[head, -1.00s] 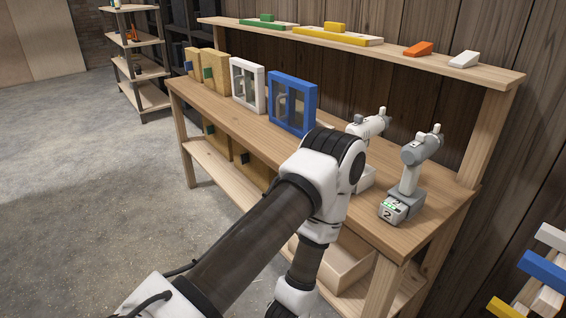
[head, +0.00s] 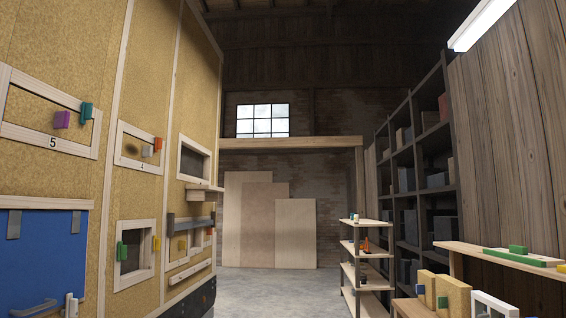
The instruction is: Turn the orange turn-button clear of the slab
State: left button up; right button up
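A small orange turn-button (head: 158,144) shows on the tan trailer wall at the left, at the right side of a wooden frame marked 4 (head: 142,168). A grey-white knob (head: 147,151) sticks out just left of it. The panel inside that frame, perhaps the slab, is tan with a dark patch (head: 131,149). I cannot tell how far the turn-button overlaps it. Neither of my grippers is in view.
A frame marked 5 (head: 52,143) has a purple knob (head: 62,119) and a green turn-button (head: 86,111). Below are a blue door (head: 42,255) and a framed opening (head: 131,251). A small shelf (head: 204,188) juts out. Shelving (head: 366,255) and a bench (head: 405,306) stand right; floor between is clear.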

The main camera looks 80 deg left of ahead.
aim_at(158, 144)
jog(key=u, duration=3.5)
jog(key=i+l+z, duration=0.35)
jog(key=i, duration=0.15)
jog(key=i+l+z, duration=0.2)
jog(key=i+z, duration=0.15)
jog(key=i, duration=0.15)
jog(key=i+l+z, duration=0.1)
jog(key=i+z, duration=0.25)
jog(key=i, duration=0.15)
jog(key=i+u, duration=0.15)
jog(key=i, duration=0.4)
jog(key=i+l+u, duration=0.15)
jog(key=i, duration=0.35)
jog(key=i+l+u, duration=0.1)
jog(key=i+l, duration=0.15)
jog(key=i, duration=0.3)
jog(key=i+l+u, duration=0.1)
jog(key=i+u, duration=0.15)
jog(key=u, duration=0.15)
jog(key=i+l+u, duration=0.2)
jog(key=u, duration=0.2)
jog(key=i+l+u, duration=0.25)
jog(key=u, duration=0.2)
jog(key=i+l+u, duration=0.15)
jog(key=l+u, duration=0.25)
jog(key=i+l+u, duration=0.1)
jog(key=l+u, duration=0.3)
